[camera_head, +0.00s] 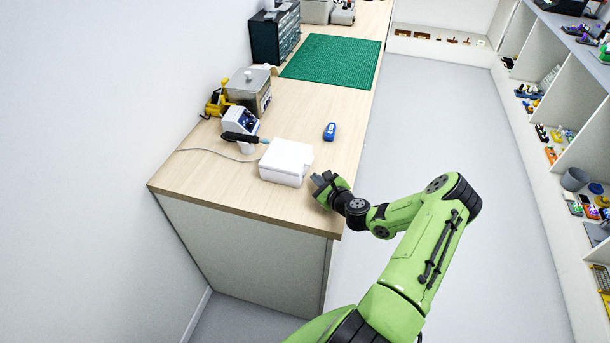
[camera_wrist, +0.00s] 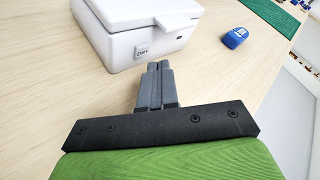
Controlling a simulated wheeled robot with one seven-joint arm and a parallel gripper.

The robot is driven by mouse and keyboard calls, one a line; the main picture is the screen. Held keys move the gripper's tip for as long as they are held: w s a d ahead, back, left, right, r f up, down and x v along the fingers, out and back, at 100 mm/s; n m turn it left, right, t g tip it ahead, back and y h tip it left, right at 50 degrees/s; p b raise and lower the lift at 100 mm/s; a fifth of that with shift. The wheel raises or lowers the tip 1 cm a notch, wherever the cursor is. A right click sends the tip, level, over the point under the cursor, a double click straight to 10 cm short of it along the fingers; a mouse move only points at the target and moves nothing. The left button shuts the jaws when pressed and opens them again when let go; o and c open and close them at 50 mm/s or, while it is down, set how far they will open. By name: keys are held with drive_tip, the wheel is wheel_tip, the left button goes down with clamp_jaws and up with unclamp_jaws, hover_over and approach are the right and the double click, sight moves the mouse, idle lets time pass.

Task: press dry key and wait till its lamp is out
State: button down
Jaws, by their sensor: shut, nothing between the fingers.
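The white box (camera_head: 287,161) stands near the front end of the wooden bench, and it also shows in the wrist view (camera_wrist: 110,33). Its lid looks shut. The dry key (camera_wrist: 143,50), a small pale key lettered DRY, sits on the box's near face. A small dark spot (camera_wrist: 180,36) is on the same face to its right; I cannot tell whether it is the lamp or whether it is lit. My gripper (camera_wrist: 158,66) is shut and empty. Its fingertips are just in front of the box, below and right of the key, seemingly apart from it.
A blue device (camera_head: 329,131) lies on the bench right of the box. Behind the box stand a white unit with a dark handpiece (camera_head: 240,137) and a grey lidded tank (camera_head: 248,90). A green mat (camera_head: 332,60) lies farther back. The bench's right side is mostly clear.

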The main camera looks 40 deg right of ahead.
drive_tip(key=shift+w+a, duration=0.1)
drive_tip(key=shift+w+a, duration=0.15)
drive_tip(key=shift+w, duration=0.1)
drive_tip(key=shift+w+a, duration=0.25)
drive_tip(key=shift+w, duration=0.05)
idle(0.7)
drive_tip(key=shift+s+d, duration=0.45)
drive_tip(key=shift+s, duration=0.2)
drive_tip(key=shift+s+d, duration=0.75)
drive_tip(key=shift+s, duration=0.3)
drive_tip(key=shift+s+d, duration=0.75)
drive_tip(key=shift+s, duration=0.25)
drive_tip(key=shift+s, duration=0.1)
